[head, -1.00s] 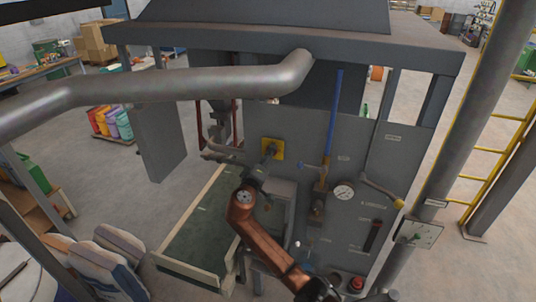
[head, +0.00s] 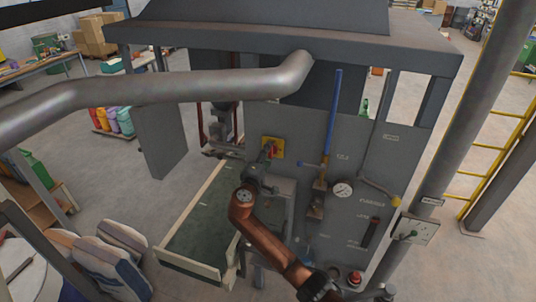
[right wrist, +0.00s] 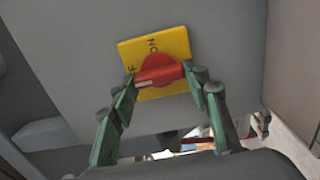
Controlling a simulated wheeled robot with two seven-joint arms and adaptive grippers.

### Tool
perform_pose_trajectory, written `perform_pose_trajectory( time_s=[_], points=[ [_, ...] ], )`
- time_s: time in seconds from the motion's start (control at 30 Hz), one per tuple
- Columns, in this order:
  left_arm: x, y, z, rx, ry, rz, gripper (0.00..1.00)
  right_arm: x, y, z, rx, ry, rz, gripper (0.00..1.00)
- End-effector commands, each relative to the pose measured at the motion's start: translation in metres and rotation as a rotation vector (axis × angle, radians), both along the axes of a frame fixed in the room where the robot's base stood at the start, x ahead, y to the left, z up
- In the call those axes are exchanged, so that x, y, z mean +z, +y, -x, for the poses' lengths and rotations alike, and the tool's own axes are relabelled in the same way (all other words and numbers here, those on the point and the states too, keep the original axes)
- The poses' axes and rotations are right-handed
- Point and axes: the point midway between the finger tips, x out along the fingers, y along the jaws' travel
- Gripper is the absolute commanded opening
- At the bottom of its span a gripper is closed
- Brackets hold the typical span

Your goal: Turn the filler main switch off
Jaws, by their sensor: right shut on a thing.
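The main switch is a red rotary handle (right wrist: 158,74) on a yellow plate (right wrist: 178,43). The plate (head: 278,144) sits on the grey panel of the filler in the head view. The plate's ON lettering shows in the right wrist view; the OFF lettering is mostly hidden by a finger. My right gripper (head: 268,152) is at the switch, its green-sided fingers (right wrist: 160,76) on either side of the handle and shut on it. The handle lies roughly across the wrist picture; which label it points to I cannot tell. My left gripper is not in view.
A large grey pipe (head: 170,85) crosses above. A green conveyor (head: 205,220) lies left of my right arm.

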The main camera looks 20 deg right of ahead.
Motion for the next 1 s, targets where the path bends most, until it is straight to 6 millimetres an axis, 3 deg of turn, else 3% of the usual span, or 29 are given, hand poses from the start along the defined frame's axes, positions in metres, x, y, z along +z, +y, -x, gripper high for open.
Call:
perform_pose_trajectory(
  time_s=[0.27, 0.3, 0.53, 0.87, 1.0],
  points=[
    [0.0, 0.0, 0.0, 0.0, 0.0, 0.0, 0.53, -0.001, 0.0, 0.0, 0.001, 0.001, 0.004, 0.19],
    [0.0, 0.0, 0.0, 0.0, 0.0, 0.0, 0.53, -0.001, 0.0, 0.0, 0.001, 0.001, 0.004, 0.44],
    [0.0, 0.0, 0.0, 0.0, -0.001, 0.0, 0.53, 0.0, 0.0, 0.0, 0.0, 0.001, 0.003, 0.6],
    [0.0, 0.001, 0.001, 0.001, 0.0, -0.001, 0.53, -0.001, 0.002, 0.002, 0.001, 0.001, 0.001, 0.61],
    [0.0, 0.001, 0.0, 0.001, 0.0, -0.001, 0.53, -0.001, 0.011, 0.015, 0.002, -0.001, -0.001, 0.61]
  ],
)
